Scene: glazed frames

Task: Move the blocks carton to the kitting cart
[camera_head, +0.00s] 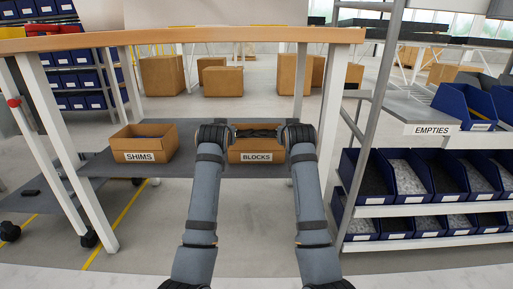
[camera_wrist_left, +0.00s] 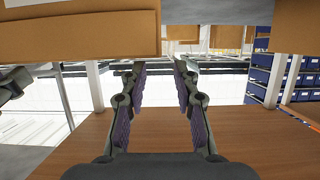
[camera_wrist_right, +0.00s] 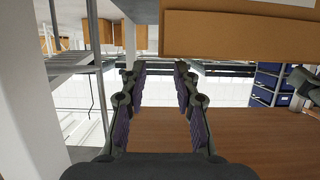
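The blocks carton (camera_head: 256,156), a brown open box with a BLOCKS label, stands on the grey shelf (camera_head: 225,168) under a wooden bench top. Dark contents show inside it. My left gripper (camera_head: 214,132) is at its left side and my right gripper (camera_head: 298,132) at its right side. In the left wrist view the fingers are apart with nothing seen between them, beside the carton wall (camera_wrist_left: 85,35). In the right wrist view the fingers are also apart, beside the carton wall (camera_wrist_right: 240,35). A low grey wheeled platform (camera_head: 50,200) stands at left; I cannot tell whether it is the kitting cart.
A SHIMS carton (camera_head: 145,155) stands left on the same shelf. The wooden bench top (camera_head: 180,37) and its white legs frame the space. A rack labelled EMPTIES (camera_head: 433,129), with blue bins (camera_head: 400,210), stands right. Several brown boxes (camera_head: 222,80) stand behind.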

